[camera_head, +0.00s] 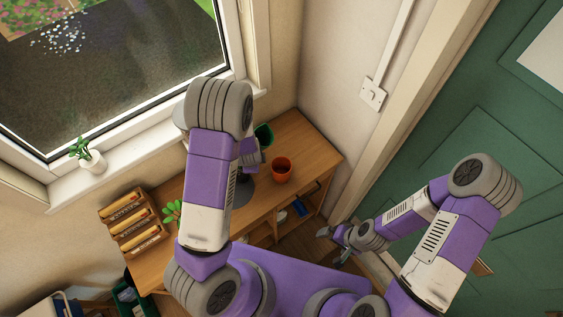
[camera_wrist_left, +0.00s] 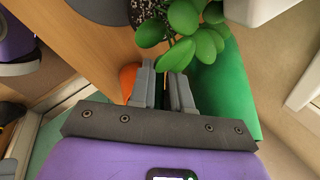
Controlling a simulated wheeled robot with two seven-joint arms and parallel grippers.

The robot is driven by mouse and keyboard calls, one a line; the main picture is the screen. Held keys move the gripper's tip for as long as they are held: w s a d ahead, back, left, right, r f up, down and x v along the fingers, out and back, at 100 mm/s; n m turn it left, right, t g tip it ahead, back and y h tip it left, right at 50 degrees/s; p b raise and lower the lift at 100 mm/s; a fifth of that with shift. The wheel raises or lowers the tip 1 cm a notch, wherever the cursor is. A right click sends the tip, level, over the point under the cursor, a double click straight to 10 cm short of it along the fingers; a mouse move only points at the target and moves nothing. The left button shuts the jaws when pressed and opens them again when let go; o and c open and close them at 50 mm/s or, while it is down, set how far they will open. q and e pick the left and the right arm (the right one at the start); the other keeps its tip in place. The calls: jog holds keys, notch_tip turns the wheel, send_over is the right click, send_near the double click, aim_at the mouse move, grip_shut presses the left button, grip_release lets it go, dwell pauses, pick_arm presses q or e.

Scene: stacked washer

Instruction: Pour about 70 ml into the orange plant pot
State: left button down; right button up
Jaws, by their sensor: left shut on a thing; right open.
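The orange plant pot (camera_head: 282,170) stands upright on the wooden desk, right of my left arm. A sliver of orange (camera_wrist_left: 127,80) shows beside the fingers in the left wrist view. A green container (camera_head: 264,135) shows partly behind my left arm, and a large green surface (camera_wrist_left: 230,85) lies right of the fingers in the wrist view. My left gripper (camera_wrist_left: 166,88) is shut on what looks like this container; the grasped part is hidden. Whether anything is flowing cannot be seen. My right gripper (camera_head: 335,244) is open and empty, right of the desk.
A leafy plant (camera_head: 172,211) stands on the desk; leaves (camera_wrist_left: 185,45) show close to the fingers in the wrist view. A wooden rack (camera_head: 135,222) is at the desk's left. A white potted plant (camera_head: 92,161) is on the windowsill. The desk's right end (camera_head: 318,158) is clear.

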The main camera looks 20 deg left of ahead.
pick_arm(q)
jog(key=shift+f+m+t+y+b, duration=0.15)
jog(key=shift+f+t+y+b, duration=0.3)
jog(key=shift+y+b, duration=0.6)
jog(key=shift+f+m+t+y+b, duration=0.1)
jog(key=shift+t+y+b, duration=0.55)
jog(key=shift+y, duration=0.7)
jog(key=shift+f+m+t+y+b, duration=0.15)
jog(key=shift+f+t+y+b, duration=0.25)
jog(key=shift+y+b, duration=0.65)
jog(key=shift+a+r+y, duration=0.1)
jog(key=shift+r+y, duration=0.1)
jog(key=shift+y, duration=0.15)
jog(key=shift+d+f+t, duration=0.1)
jog(key=shift+d+t, duration=0.1)
jog(key=shift+t, duration=0.1)
jog(key=shift+s+d+f+y, duration=0.1)
jog(key=shift+y, duration=0.3)
